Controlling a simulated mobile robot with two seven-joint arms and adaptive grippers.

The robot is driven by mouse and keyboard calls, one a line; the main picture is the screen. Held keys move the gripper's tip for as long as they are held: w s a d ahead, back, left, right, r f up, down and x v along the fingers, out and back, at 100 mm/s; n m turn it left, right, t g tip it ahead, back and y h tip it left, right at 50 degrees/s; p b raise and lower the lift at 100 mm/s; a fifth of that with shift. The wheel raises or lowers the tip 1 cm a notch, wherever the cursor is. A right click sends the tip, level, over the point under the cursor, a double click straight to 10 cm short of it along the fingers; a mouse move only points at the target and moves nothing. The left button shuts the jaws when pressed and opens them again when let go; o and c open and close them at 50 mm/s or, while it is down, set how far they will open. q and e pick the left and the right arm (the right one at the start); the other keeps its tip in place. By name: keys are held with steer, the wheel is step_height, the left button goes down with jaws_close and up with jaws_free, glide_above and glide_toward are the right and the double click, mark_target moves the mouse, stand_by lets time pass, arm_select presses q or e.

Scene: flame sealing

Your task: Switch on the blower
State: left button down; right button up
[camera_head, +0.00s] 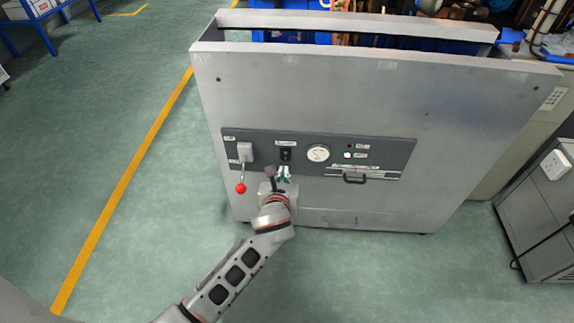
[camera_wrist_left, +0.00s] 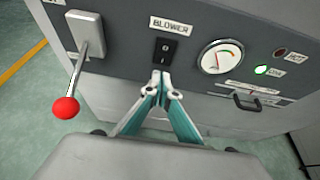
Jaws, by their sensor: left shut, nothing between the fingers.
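The blower switch (camera_head: 286,154) is a black rocker on the dark panel of the grey machine. In the left wrist view the switch (camera_wrist_left: 163,52) sits under a white "BLOWER" label (camera_wrist_left: 171,23), with marks on its upper and lower halves. My left gripper (camera_head: 284,173) is shut and empty, with its fingertips (camera_wrist_left: 163,78) at or just below the switch's lower edge. I cannot tell whether they touch it. A green lamp (camera_wrist_left: 261,70) right of the gauge is lit, and the red lamp (camera_wrist_left: 280,52) above it looks dark. My right gripper is not in view.
A lever with a red ball (camera_head: 240,188) hangs from a grey box left of the switch. A round gauge (camera_head: 318,153) is to the right, and a black handle (camera_head: 355,179) is farther right. Green floor (camera_head: 120,130) with a yellow line lies open to the left.

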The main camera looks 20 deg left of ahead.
mark_target(286, 160)
arm_select(q)
steer(key=shift+w+a+f+b, duration=0.1)
steer(key=shift+w+a+b, duration=0.15)
steer(key=shift+w, duration=0.65)
steer(key=shift+w+a+b, duration=0.2)
steer(key=shift+w+b, duration=0.05)
steer(key=shift+w, duration=0.6)
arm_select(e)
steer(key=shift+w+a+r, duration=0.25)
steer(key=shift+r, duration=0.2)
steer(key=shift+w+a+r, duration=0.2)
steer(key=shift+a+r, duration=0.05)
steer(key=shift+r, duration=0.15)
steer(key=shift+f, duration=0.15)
